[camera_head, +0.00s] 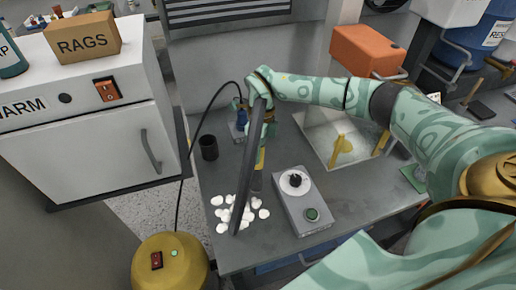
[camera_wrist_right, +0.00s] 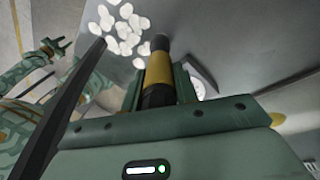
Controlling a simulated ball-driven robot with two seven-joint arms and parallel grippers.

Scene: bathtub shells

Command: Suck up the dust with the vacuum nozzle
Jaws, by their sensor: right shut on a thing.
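White dust flakes (camera_head: 238,212) lie scattered on the grey bench, and also show at the top of the right wrist view (camera_wrist_right: 122,28). My right gripper (camera_head: 258,140) is shut on the vacuum nozzle (camera_head: 257,180), a dark tube with a yellow band. In the right wrist view the nozzle (camera_wrist_right: 158,72) points toward the flakes, its dark tip beside them; contact with the bench cannot be told. A long dark bar (camera_head: 247,185) slants down from the gripper across the flakes. My left gripper (camera_wrist_right: 56,46) shows small in the right wrist view; its opening is unclear.
The yellow vacuum canister (camera_head: 170,264) stands at the bench's left front, its thin black hose (camera_head: 193,142) rising toward the gripper. A grey box with a dial (camera_head: 302,203) sits right of the flakes. A black cup (camera_head: 209,148) stands behind left. A white cabinet (camera_head: 88,150) is left.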

